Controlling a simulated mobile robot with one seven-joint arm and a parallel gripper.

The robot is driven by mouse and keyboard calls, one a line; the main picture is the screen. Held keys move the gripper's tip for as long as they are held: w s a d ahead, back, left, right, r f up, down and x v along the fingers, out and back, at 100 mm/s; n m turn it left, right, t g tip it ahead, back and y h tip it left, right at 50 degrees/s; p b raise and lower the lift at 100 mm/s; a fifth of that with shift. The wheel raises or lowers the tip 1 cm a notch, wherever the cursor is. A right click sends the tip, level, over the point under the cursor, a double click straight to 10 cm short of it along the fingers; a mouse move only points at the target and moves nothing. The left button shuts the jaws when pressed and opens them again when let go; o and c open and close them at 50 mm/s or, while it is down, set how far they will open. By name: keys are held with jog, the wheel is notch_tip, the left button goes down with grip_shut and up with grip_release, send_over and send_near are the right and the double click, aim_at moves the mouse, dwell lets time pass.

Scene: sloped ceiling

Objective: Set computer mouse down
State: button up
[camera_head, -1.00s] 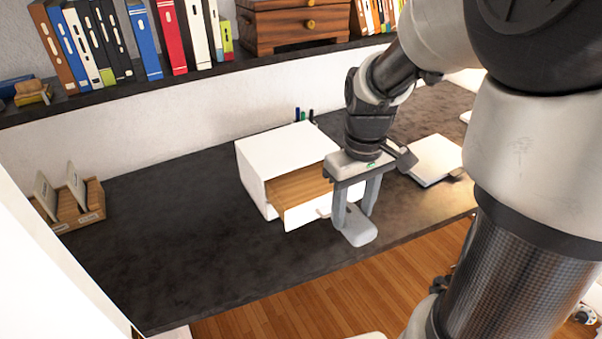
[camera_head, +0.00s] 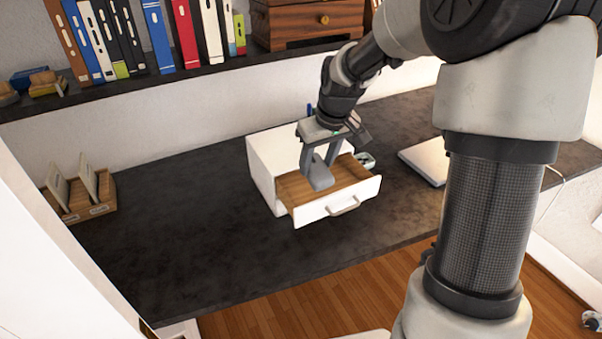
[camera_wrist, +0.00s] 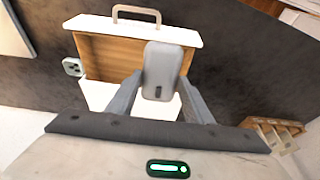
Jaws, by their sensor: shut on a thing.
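A grey computer mouse (camera_wrist: 162,70) is between the fingers of my gripper (camera_wrist: 160,92) in the wrist view. In the head view the gripper (camera_head: 318,172) is over the pulled-out drawer (camera_head: 345,200) of a white box (camera_head: 262,168) on the dark desk. The mouse (camera_head: 320,177) shows low between the fingers, above the drawer's wooden floor. I cannot tell whether it touches that floor. The drawer also shows in the wrist view (camera_wrist: 110,58), with its handle at the top.
A closed laptop-like slab (camera_head: 428,160) lies right of the box. A wooden holder (camera_head: 88,205) stands at the desk's left end. A shelf with binders (camera_head: 185,35) and a wooden chest (camera_head: 300,25) runs along the back. The desk (camera_head: 180,210) left of the box is clear.

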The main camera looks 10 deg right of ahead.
jog(key=w, duration=0.1)
jog(key=w+a, duration=0.1)
jog(key=shift+w, duration=0.3)
jog(key=x, duration=0.9)
jog(key=shift+s+d+f, duration=0.1)
jog(key=shift+s+f, duration=0.05)
jog(key=shift+s, duration=0.05)
jog(key=shift+w+a+f+g, duration=0.2)
jog(key=shift+w+f+g, duration=0.1)
jog(key=shift+w+f, duration=0.3)
jog(key=g+p, duration=0.1)
jog(key=w+g+h, duration=0.1)
jog(key=shift+a+g+p, duration=0.15)
jog(key=shift+g+p, duration=0.15)
jog(key=shift+p, duration=0.1)
jog(key=shift+f, duration=0.85)
jog(key=shift+f, duration=0.1)
jog(key=o, duration=1.1)
